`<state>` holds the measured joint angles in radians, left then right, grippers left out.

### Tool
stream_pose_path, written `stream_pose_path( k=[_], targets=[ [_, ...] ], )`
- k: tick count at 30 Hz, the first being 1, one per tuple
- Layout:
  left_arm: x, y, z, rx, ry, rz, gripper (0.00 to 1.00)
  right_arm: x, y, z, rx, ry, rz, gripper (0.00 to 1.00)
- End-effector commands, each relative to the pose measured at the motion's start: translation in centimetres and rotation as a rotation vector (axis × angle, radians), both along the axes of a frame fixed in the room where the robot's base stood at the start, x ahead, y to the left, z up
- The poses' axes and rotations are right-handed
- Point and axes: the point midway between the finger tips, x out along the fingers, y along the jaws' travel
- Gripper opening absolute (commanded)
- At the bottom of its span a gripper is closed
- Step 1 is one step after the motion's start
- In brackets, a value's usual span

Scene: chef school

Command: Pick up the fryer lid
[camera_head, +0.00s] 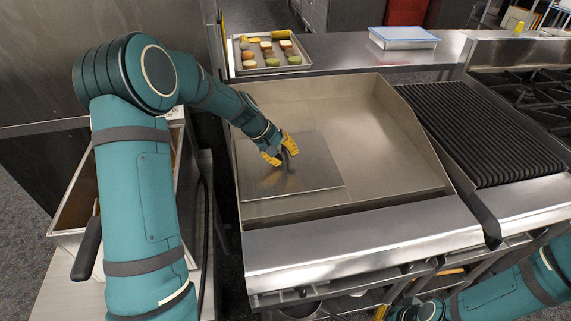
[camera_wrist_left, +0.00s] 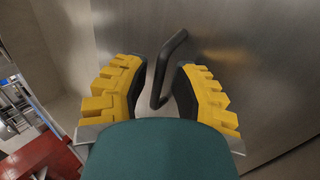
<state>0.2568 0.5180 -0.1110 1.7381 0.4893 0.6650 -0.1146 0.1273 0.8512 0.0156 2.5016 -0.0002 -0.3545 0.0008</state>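The fryer lid (camera_head: 310,176) is a flat, square metal plate lying on the griddle. Its black bent handle (camera_wrist_left: 165,65) stands up from the plate. My left gripper (camera_head: 282,155) is over the lid at the handle. In the left wrist view its yellow fingers (camera_wrist_left: 158,95) stand apart on either side of the handle, with gaps showing, so it is open. The lid's metal surface fills much of that view (camera_wrist_left: 250,60). My right gripper (camera_head: 400,313) shows only partly at the bottom edge of the head view, and its fingers are mostly cut off.
The griddle (camera_head: 345,110) has raised side and back walls around the lid. A ribbed black grill (camera_head: 480,130) is to the right. A tray of food (camera_head: 270,66) and a blue-lidded container (camera_head: 403,38) sit on the back counter. A fryer basin (camera_head: 75,215) is at the left.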

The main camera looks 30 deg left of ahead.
Motion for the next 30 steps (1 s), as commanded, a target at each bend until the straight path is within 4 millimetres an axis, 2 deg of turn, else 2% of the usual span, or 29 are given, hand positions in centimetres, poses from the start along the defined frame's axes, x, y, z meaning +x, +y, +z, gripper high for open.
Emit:
stream_pose_path(
  k=[3,8,9,12,24,26,30],
  targets=[
    [0.4,-0.4,-0.8,0.001,-0.001,0.000,0.25,0.1,0.0,-0.3,0.000,-0.001,0.000,0.00],
    [0.4,-0.4,-0.7,0.001,-0.001,0.000,0.25,0.1,0.0,-0.2,0.000,-0.002,-0.001,0.00],
    [0.4,-0.4,-0.7,0.001,-0.001,0.000,0.29,0.1,0.0,-0.2,0.000,-0.002,-0.001,0.00],
    [0.4,-0.4,-0.7,0.001,-0.001,0.000,0.00,0.1,0.0,-0.2,0.000,-0.001,0.000,0.00],
    [0.4,-0.4,-0.4,0.001,-0.005,-0.001,0.00,0.0,0.0,-0.1,0.000,-0.001,0.000,0.00],
    [0.4,-0.4,0.0,0.001,-0.005,0.000,0.00,0.0,0.0,0.0,0.000,-0.001,0.000,0.00],
    [0.4,-0.4,2.1,0.003,-0.007,-0.001,0.00,-0.1,0.0,0.6,0.000,0.002,0.001,0.00]
  ],
)
